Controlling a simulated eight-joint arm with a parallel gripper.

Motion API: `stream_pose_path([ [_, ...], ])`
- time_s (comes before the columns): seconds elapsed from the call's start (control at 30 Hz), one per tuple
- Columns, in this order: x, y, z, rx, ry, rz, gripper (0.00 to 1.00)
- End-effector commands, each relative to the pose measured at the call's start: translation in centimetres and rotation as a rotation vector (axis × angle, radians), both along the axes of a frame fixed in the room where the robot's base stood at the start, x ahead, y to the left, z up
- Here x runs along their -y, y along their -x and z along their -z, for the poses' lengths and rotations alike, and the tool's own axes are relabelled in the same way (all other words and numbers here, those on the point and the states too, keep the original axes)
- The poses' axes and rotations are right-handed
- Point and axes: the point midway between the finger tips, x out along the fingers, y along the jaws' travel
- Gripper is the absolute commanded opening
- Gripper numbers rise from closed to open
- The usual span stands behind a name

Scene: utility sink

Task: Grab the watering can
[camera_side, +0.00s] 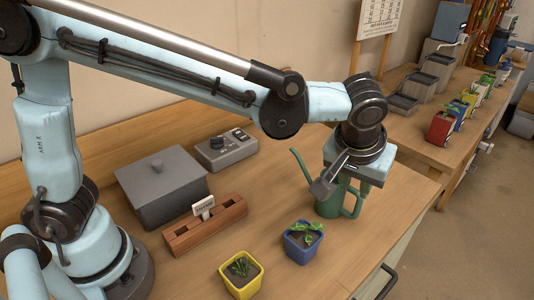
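A green watering can (329,207) stands on the wooden bench, with its thin spout pointing up and left and its handle loop on the right. My gripper (338,187) is directly above and in front of the can, pointing down, and covers its top. One dark finger (322,188) shows in front of the can's upper body. The other finger is mostly hidden behind the wrist, so I cannot tell whether the gripper is open or touching the can.
A blue pot (303,254) and a yellow pot (241,289) with seedlings stand at the front. A wooden block (205,236), a grey lidded box (160,200) and a control box (226,151) lie left. Another table (420,150) with several coloured pots is at back right.

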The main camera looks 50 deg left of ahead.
Motion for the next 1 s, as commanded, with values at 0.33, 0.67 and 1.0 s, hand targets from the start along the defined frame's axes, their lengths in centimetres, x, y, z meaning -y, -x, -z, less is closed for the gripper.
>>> stream_pose_path([
  [0.33,0.3,-1.6,4.0,-0.001,-0.002,-0.011,0.27],
  [0.67,-0.1,-2.7,6.7,-0.001,-0.003,-0.009,0.27],
  [1.0,-0.5,-4.5,10.1,-0.002,-0.002,-0.01,0.27],
])
